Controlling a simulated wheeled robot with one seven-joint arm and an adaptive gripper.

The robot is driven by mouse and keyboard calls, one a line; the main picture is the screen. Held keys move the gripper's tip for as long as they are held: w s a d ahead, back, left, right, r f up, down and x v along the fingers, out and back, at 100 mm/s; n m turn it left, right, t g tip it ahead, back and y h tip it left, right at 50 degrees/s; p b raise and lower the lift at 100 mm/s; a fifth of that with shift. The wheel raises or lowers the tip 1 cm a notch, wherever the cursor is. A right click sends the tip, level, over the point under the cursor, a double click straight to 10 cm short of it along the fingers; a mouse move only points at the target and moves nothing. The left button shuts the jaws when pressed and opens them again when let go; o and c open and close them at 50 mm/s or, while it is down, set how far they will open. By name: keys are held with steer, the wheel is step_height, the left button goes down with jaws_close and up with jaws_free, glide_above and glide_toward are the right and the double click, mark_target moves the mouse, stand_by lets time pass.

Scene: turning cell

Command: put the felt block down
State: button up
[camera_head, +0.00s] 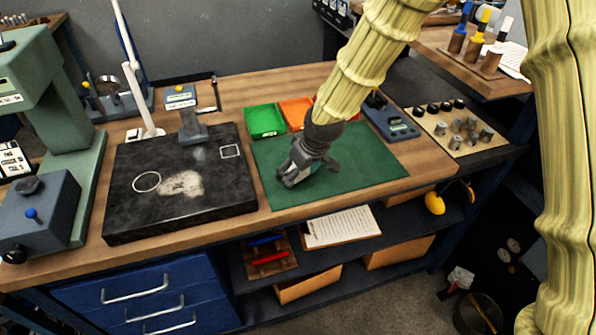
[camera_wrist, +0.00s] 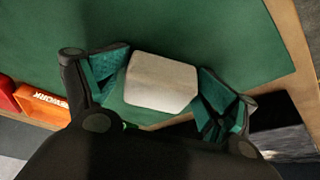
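The felt block is a pale grey-white block (camera_wrist: 160,81) with a cut corner, in the middle of the wrist view. My gripper (camera_wrist: 164,82) has its two teal-padded fingers against opposite sides of the block, shut on it. In the head view my gripper (camera_head: 306,173) points down low over the left part of the green mat (camera_head: 365,165). The fingers mostly hide the block there. Green mat surface shows around the block in the wrist view; I cannot tell whether its underside touches the mat.
Behind the mat stand a green bin (camera_head: 265,122) and an orange bin (camera_head: 296,112); a red one is partly hidden by my arm. A black granite plate (camera_head: 180,205) lies to the left, a blue-grey device (camera_head: 391,123) at the mat's back right. The mat's right side is clear.

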steer(key=shift+r, duration=0.8)
steer(key=b+v, duration=0.1)
steer(key=v, duration=1)
steer(key=shift+s+r, duration=0.15)
steer(key=shift+r, duration=0.15)
steer(key=shift+d, duration=0.1)
